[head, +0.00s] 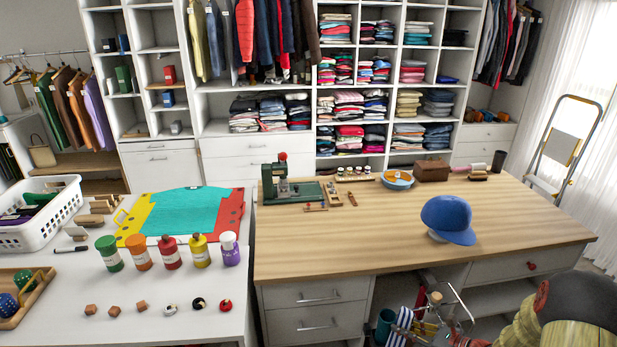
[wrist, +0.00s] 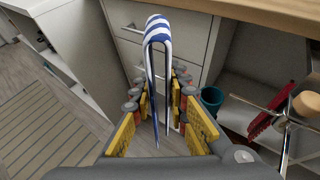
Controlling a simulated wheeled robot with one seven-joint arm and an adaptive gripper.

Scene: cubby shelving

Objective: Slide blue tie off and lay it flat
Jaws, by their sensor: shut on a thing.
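The blue-and-white striped tie (wrist: 157,22) is folded over in a narrow loop, its two ends hanging down. My gripper (wrist: 158,97), with yellow pads, is shut on it in the wrist view, and the loop rises above the fingers. The tie also shows at the bottom of the head view (head: 401,322), in front of the wooden table. A metal rack with a round wooden knob (wrist: 309,104) stands to the right of the tie, apart from it in the wrist view. A red tie-like strip (wrist: 268,118) hangs on the rack. The rack also shows in the head view (head: 436,299).
The wooden tabletop (head: 340,240) has a wide bare area. A blue cap (head: 448,218) stands on its right part, and a green sewing machine (head: 278,188) at the back left. White drawers (head: 318,293) and a teal bin (wrist: 212,97) are near the tie.

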